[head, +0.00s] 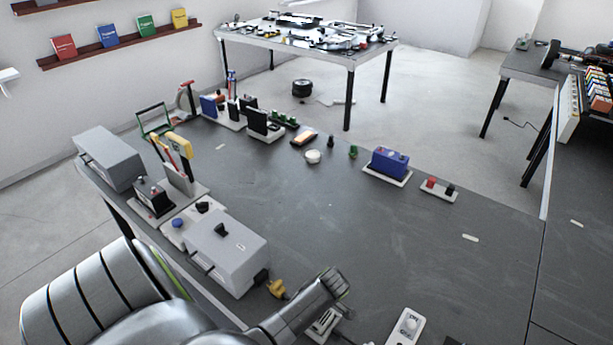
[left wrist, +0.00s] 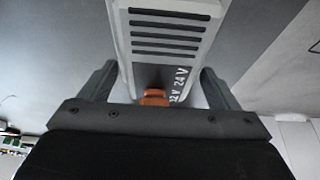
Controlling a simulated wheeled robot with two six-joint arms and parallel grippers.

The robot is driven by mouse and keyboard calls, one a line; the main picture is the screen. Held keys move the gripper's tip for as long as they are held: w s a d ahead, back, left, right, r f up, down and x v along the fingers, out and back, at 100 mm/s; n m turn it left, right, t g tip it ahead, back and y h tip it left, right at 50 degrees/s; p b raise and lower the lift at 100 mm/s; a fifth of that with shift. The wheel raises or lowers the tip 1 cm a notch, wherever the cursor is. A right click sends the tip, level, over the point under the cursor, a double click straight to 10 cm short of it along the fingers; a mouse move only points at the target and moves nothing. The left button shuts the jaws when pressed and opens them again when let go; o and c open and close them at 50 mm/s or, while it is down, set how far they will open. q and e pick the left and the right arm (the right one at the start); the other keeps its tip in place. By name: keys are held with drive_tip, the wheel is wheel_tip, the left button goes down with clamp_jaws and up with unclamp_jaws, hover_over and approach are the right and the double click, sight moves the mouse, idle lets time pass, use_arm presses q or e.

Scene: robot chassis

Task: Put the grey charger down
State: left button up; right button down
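In the left wrist view the grey charger (left wrist: 165,55) fills the upper middle. It has dark vent slots, white "12 V 24 V" lettering and an orange part (left wrist: 156,97) at its near end. My left gripper (left wrist: 160,70) has one finger on each side of it, with the tips at or very close to its sides; the charger looks held between them. In the head view my left arm reaches over the bench's near edge; its fingers and the charger cannot be clearly told there. My right gripper is in neither view.
A grey box (head: 226,248) stands on the dark workbench (head: 320,215) beside my arm. Another grey box (head: 108,157) and a tool holder (head: 182,180) stand further left. A blue block (head: 389,162) and a white plate (head: 407,326) lie to the right. The bench's middle is mostly clear.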

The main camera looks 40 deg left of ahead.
use_arm(q)
drive_tip(key=shift+r, duration=0.15)
drive_tip(key=b+v, duration=0.1)
drive_tip(key=v, duration=1.1)
idle(0.5)
